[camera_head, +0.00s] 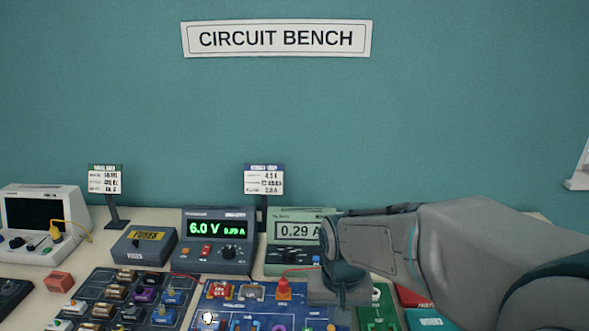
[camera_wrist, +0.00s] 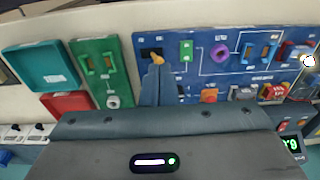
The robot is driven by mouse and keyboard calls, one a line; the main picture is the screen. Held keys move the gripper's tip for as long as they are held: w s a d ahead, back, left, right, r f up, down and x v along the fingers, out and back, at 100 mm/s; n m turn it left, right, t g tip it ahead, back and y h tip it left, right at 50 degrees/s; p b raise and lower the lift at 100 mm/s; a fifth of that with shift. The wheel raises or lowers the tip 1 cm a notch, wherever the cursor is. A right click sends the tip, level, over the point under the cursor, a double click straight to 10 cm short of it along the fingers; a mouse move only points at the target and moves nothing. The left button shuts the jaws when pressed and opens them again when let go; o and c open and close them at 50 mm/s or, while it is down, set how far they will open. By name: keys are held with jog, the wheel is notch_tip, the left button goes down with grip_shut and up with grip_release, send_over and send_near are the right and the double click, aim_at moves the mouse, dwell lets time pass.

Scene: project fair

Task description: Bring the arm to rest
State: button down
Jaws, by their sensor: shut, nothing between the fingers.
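My arm reaches in from the right in the head view, over the right part of the bench. My gripper shows in the wrist view (camera_wrist: 157,80) with its fingers together and nothing between them. It is over the edge of the blue circuit board (camera_wrist: 205,72), close to a black part with an orange piece. I cannot tell whether the fingertips touch the board. In the head view the fingers are hidden behind my wrist. The blue circuit board (camera_head: 262,306) carries several coloured parts and a lit white bulb (camera_head: 207,317).
A power supply (camera_head: 216,240) reads 6.0 V and 0.29 A. A meter (camera_head: 297,240) reading 0.29 A is partly behind my arm. A fuse box (camera_head: 145,246), an oscilloscope (camera_head: 40,227) and a dark parts tray (camera_head: 104,291) stand left. A green board (camera_wrist: 103,68) and teal tray (camera_wrist: 40,65) lie beside the blue board.

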jog(key=s+d+r+t, duration=0.2)
jog(key=s+d+r, duration=0.2)
jog(key=s+d, duration=0.3)
jog(key=shift+s+r, duration=0.15)
jog(key=shift+s, duration=1.1)
